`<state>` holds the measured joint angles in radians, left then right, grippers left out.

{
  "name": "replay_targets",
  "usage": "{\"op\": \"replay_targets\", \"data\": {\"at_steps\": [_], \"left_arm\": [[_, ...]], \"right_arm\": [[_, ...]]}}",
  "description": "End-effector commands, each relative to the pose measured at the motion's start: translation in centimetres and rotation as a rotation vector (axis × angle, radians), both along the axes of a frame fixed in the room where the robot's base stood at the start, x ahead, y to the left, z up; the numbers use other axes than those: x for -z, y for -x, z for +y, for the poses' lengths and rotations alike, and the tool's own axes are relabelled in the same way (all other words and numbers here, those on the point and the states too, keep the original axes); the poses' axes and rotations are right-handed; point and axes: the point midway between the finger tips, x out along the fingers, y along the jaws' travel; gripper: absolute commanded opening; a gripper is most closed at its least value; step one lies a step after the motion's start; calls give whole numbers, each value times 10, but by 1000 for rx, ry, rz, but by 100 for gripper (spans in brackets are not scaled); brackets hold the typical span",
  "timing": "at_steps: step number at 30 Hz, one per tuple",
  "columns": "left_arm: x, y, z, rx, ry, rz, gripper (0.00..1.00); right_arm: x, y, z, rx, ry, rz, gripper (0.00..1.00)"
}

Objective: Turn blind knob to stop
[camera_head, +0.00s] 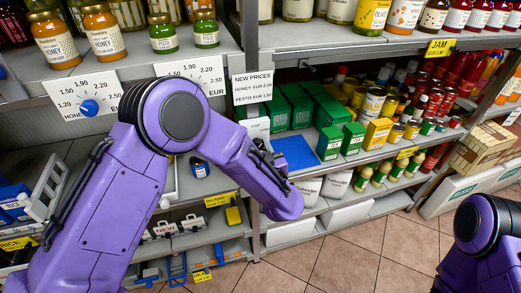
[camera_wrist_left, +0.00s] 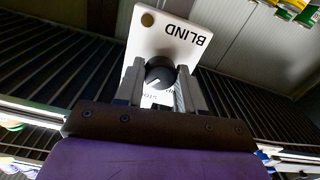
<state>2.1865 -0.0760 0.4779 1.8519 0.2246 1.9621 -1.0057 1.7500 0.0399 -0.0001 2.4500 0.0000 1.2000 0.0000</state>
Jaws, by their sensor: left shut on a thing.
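In the left wrist view, a white plate (camera_wrist_left: 165,40) marked BLIND carries a round black knob (camera_wrist_left: 160,71) with a light pointer line. The plate's lettering appears upside down, and a small brass-coloured dot sits near its corner. My left gripper (camera_wrist_left: 159,88) has one finger on each side of the knob and is shut on it. Some lettering below the knob is partly hidden by the fingers. In the head view my left arm reaches in from the left, but its fingers and the knob cannot be made out. My right gripper is out of view; only part of the right arm shows at lower right.
In the head view, shelves hold honey jars (camera_head: 55,40), green pesto jars (camera_head: 162,34) and several cans and boxes. A price dial with a blue knob (camera_head: 89,107) is on the left shelf edge. Tiled floor (camera_head: 350,250) is clear in front.

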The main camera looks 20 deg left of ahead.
Motion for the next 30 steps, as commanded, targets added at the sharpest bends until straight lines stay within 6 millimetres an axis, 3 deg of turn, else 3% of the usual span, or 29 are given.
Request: {"op": "replay_targets", "data": {"at_steps": [18,30], "left_arm": [[1,-1,0,2,404,-276,7],[-1,-1,0,1,525,-359,7]], "right_arm": [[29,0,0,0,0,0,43],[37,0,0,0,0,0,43]]}}
